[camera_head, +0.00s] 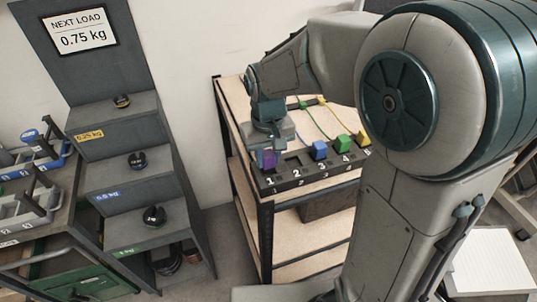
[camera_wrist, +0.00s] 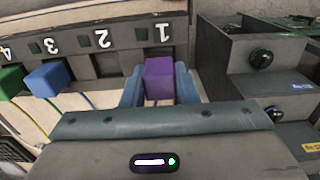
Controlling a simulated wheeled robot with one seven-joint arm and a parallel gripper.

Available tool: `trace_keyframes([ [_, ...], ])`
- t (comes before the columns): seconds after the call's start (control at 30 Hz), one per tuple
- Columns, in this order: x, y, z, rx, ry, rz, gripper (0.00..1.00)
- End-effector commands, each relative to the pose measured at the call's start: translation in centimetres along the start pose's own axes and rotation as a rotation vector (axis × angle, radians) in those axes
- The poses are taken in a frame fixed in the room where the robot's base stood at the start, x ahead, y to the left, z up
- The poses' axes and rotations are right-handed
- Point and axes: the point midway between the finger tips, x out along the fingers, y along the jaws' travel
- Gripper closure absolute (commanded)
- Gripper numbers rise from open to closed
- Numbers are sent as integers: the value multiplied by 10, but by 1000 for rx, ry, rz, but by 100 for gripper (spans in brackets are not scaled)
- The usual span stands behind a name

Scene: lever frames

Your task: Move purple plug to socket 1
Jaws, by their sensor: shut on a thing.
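The purple plug (camera_head: 266,158) is between the fingers of my gripper (camera_head: 267,149) at the left end of the dark socket strip (camera_head: 292,181). In the wrist view, my gripper (camera_wrist: 160,88) is shut on the purple plug (camera_wrist: 160,78), with one blue-grey finger on each side. The plug lines up with socket 1 (camera_wrist: 163,34), whose opening is hidden behind it. I cannot tell how deep the plug sits. Socket 2 (camera_head: 293,160) shows no plug.
A blue plug (camera_head: 319,149) stands at socket 3, a green plug (camera_head: 343,142) at socket 4, and a yellow plug (camera_head: 358,139) to their right. Thin cables lie on the wooden table (camera_head: 235,112) behind. A grey stepped rack (camera_head: 113,137) with dark weights stands to the left.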

Motion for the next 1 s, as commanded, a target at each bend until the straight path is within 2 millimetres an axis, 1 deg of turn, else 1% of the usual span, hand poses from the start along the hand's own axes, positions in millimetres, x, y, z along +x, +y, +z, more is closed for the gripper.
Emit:
trace_keyframes([
  [0.43,0,0,0,0,0,0,96],
  [0.8,7,0,0,0,0,0,96],
  [1.0,7,0,0,0,0,0,96],
])
